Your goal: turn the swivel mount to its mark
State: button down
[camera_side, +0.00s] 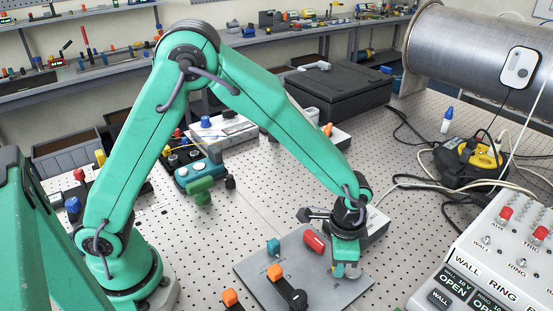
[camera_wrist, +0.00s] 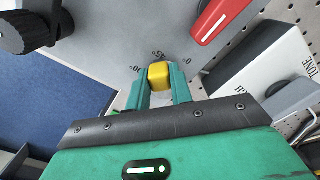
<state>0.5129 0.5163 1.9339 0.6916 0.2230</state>
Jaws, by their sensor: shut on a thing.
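A yellow block (camera_wrist: 159,76), which appears to be the swivel mount, stands on the grey plate (camera_wrist: 110,35) between my teal fingertips. My gripper (camera_wrist: 160,88) is shut on it, with one finger on each side. Small scale figures are printed on the plate around the block's far side. Which of them is the mark, and the block's exact angle to it, I cannot tell. In the side view my gripper (camera_side: 346,270) points down at the right part of the plate (camera_side: 325,288), and the yellow block is mostly hidden by the fingers.
A red block (camera_side: 314,240) lies on the plate close to my gripper and shows in the wrist view (camera_wrist: 218,18). A white switch panel (camera_side: 500,255) stands at right.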

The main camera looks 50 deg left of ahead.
aim_at(341, 282)
jog(key=n, duration=0.1)
jog(key=d+n, duration=0.1)
jog(key=n, duration=0.2)
jog(key=shift+s+d+n, duration=0.15)
jog(key=shift+s+n, duration=0.15)
jog(key=shift+s, duration=0.05)
jog(key=shift+s+d+n, duration=0.1)
jog(key=shift+d+n, duration=0.2)
jog(key=shift+n, duration=0.65)
jog(key=shift+d+n, duration=0.25)
jog(key=shift+n, duration=0.7)
jog(key=c, duration=1.2)
grip_release()
jog(key=shift+c, duration=0.2)
notch_tip(341, 282, up, 8)
